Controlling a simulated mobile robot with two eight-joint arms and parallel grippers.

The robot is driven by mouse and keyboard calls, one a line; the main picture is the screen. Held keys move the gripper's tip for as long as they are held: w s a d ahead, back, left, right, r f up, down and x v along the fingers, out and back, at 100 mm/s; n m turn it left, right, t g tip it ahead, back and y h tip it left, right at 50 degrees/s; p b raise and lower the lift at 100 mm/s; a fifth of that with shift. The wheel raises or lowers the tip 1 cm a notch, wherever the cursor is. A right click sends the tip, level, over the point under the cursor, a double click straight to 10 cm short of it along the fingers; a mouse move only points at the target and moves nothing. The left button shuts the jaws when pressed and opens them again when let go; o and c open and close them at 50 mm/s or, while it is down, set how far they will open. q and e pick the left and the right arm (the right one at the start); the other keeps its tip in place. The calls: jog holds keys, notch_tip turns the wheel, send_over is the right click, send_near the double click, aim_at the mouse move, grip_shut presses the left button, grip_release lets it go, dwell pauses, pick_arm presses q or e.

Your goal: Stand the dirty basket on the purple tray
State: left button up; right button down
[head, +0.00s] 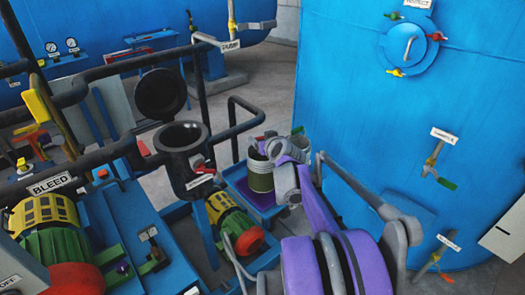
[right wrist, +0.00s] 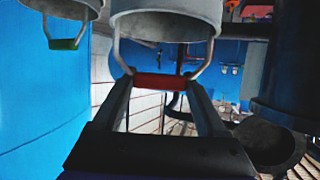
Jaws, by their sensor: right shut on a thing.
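My right gripper (head: 280,152) is shut on the red grip (right wrist: 160,81) of a basket's wire handle. The basket is grey in the right wrist view (right wrist: 165,22). In the head view I take it to be the pale, olive-banded basket (head: 260,178) just left of the gripper. The purple tray (head: 264,206) shows below it, on a blue stand. I cannot tell whether the basket touches the tray. A second basket (right wrist: 65,8) with a green grip (right wrist: 64,44) is beside it. The baskets' contents are hidden. My left gripper is out of view.
The black autoclave vessel (head: 182,140), its round lid (head: 160,93) raised, stands left of the baskets. A large blue tank (head: 420,130) with valves fills the right. Yellow-green pumps (head: 232,215) and dark pipes crowd the lower left.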

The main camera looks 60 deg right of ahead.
jog(key=shift+f, duration=1.85)
jog(key=shift+f, duration=0.15)
grip_release()
jog(key=v, duration=1.2)
jog(key=shift+r, duration=0.3)
